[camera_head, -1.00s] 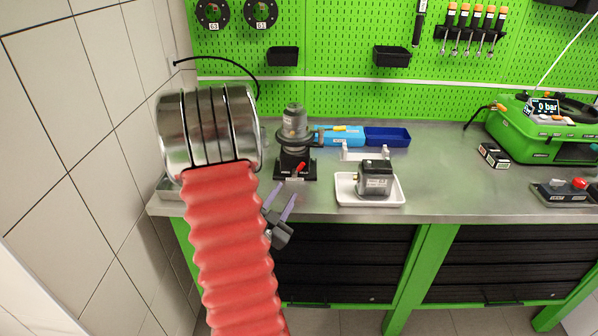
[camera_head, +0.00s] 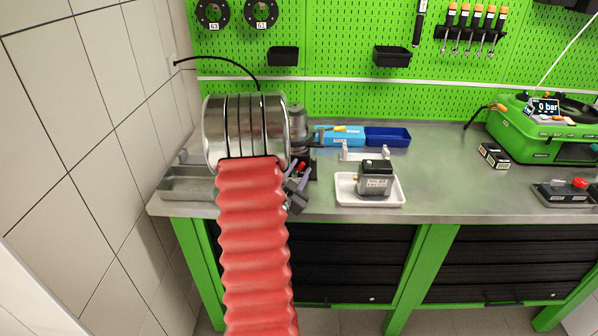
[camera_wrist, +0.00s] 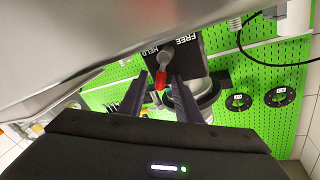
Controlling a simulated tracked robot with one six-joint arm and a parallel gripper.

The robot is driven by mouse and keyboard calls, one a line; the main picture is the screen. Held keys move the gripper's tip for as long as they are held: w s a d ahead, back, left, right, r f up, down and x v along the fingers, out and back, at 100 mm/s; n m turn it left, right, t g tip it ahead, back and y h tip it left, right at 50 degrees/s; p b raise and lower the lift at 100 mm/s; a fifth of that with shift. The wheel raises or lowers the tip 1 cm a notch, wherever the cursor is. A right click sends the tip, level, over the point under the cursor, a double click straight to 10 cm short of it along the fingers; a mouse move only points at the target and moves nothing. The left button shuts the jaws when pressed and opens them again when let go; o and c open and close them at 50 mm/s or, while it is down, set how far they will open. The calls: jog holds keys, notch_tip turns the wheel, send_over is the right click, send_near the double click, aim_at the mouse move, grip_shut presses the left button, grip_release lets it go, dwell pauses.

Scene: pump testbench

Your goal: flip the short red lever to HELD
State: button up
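The short red lever (camera_wrist: 161,84) sits on a dark base with the words HELD and FREE in the wrist view. Its red end lies between my gripper's two fingers (camera_wrist: 160,76), which are apart with gaps on both sides. I cannot tell for sure which word the lever points to. In the head view the lever (camera_head: 302,165) shows just beyond my gripper (camera_head: 299,174), partly covered by it. The grey pump unit (camera_head: 298,122) above the lever is half hidden by my arm.
A white tray (camera_head: 346,196) with a dark boxy device (camera_head: 375,178) stands just right of the gripper. Blue bins (camera_head: 387,136) lie behind. A green case (camera_head: 520,140) and a switch box (camera_head: 562,193) are far right. The bench's front edge is below the gripper.

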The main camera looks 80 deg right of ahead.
jog(key=shift+c, duration=0.5)
grip_shut()
jog(key=shift+s, duration=0.1)
jog(key=shift+s+d+f+m+y, duration=0.1)
jog(key=shift+m+y, duration=0.05)
jog(key=shift+m, duration=0.3)
jog(key=shift+s+f+m+y, duration=0.1)
jog(key=shift+m+y, duration=0.05)
jog(key=shift+m, duration=0.3)
jog(key=shift+o, duration=0.5)
grip_release()
